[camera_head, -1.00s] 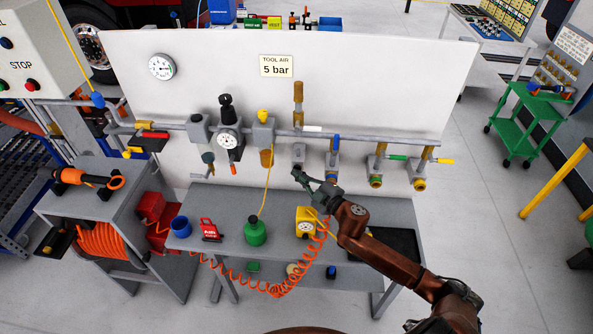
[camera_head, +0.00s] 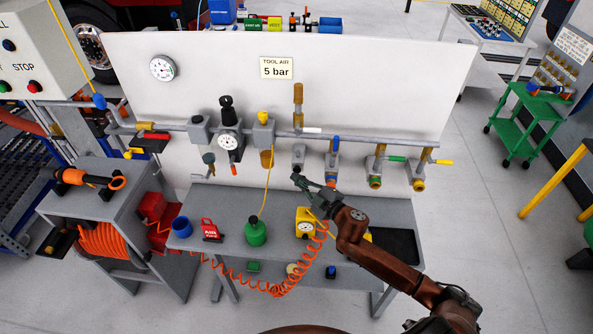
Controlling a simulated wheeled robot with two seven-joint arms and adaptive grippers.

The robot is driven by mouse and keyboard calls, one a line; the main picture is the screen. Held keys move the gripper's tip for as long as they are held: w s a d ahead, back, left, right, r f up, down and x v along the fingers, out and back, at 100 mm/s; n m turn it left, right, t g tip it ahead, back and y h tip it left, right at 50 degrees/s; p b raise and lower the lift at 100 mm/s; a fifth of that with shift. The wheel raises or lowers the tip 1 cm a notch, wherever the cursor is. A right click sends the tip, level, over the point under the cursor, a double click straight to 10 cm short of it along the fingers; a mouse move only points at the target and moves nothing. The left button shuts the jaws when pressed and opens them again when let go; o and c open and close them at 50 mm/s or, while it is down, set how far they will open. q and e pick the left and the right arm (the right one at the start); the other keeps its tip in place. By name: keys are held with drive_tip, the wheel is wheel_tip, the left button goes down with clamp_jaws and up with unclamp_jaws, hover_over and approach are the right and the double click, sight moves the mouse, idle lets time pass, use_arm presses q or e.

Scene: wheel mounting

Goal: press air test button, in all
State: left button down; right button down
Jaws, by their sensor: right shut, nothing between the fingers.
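My right gripper (camera_head: 298,180) is shut and empty. It is above the grey bench (camera_head: 204,197), just below a grey fitting (camera_head: 298,155) on the air pipe, and appears apart from it. A yellow gauge unit (camera_head: 305,228) stands on the bench below my right wrist. No button is clearly labelled as the air test button. Along the bench's front are a small green part (camera_head: 254,267), a pale round part (camera_head: 292,268) and a blue part (camera_head: 331,271); I cannot tell what each is. My left gripper is out of view.
A white board (camera_head: 400,80) stands behind the pipe with valves and a regulator gauge (camera_head: 228,142). A green bottle (camera_head: 255,232), a red AIR tag (camera_head: 210,229) and a blue cup (camera_head: 182,227) stand on the bench. A coiled orange hose (camera_head: 275,289) hangs in front.

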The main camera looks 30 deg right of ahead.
drive_tip(key=shift+s+a, duration=0.1)
drive_tip(key=s+a, duration=0.1)
drive_tip(key=s+p, duration=0.1)
drive_tip(key=s+a+p, duration=0.1)
drive_tip(key=s, duration=0.1)
drive_tip(key=shift+a, duration=0.35)
idle(0.9)
